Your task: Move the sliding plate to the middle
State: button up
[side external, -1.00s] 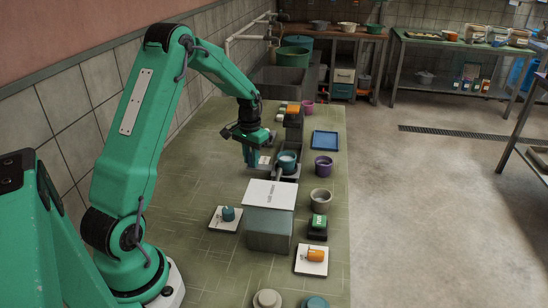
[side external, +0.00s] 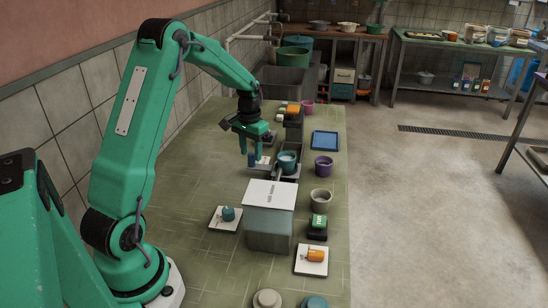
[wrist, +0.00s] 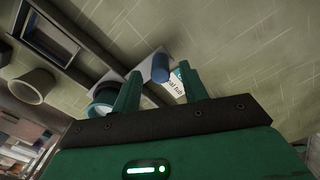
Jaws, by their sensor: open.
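My gripper (side external: 255,148) points down over the mat, with open fingers. In the wrist view my gripper (wrist: 157,82) has a blue upright knob (wrist: 160,68) in the gap between its fingertips, seen beyond them. The knob (side external: 252,159) also shows just below the fingers in the side view. A pale plate with a printed label (wrist: 176,84) lies beside the knob, partly hidden by a finger. A teal cup (side external: 287,158) with pale contents stands just right of it on a dark track. I cannot tell where the plate's travel ends.
A grey box with a white labelled top (side external: 269,194) stands nearer the camera. A blue tray (side external: 325,140), a purple cup (side external: 324,165) and a grey cup (side external: 321,197) stand right of the track. The mat (side external: 195,170) to the left is largely clear.

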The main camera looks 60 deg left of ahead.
jog(key=shift+r, duration=2.55)
jog(key=shift+d+r, duration=0.1)
jog(key=shift+d+r, duration=0.25)
jog(key=s+d+r+m+t, duration=0.1)
jog(key=s+d+r, duration=0.2)
jog(key=d+r, duration=0.3)
jog(key=s+d+r+m+t, duration=0.1)
jog(key=s+d+r, duration=0.35)
jog(key=d, duration=0.25)
jog(key=s+d+r+m+t, duration=0.1)
jog(key=s+d+t, duration=0.2)
jog(key=s+d, duration=0.7)
jog(key=s, duration=0.2)
jog(key=shift+s+d+r+m+t, duration=0.25)
jog(key=shift+s+d+m+t, duration=0.05)
jog(key=shift+d, duration=0.1)
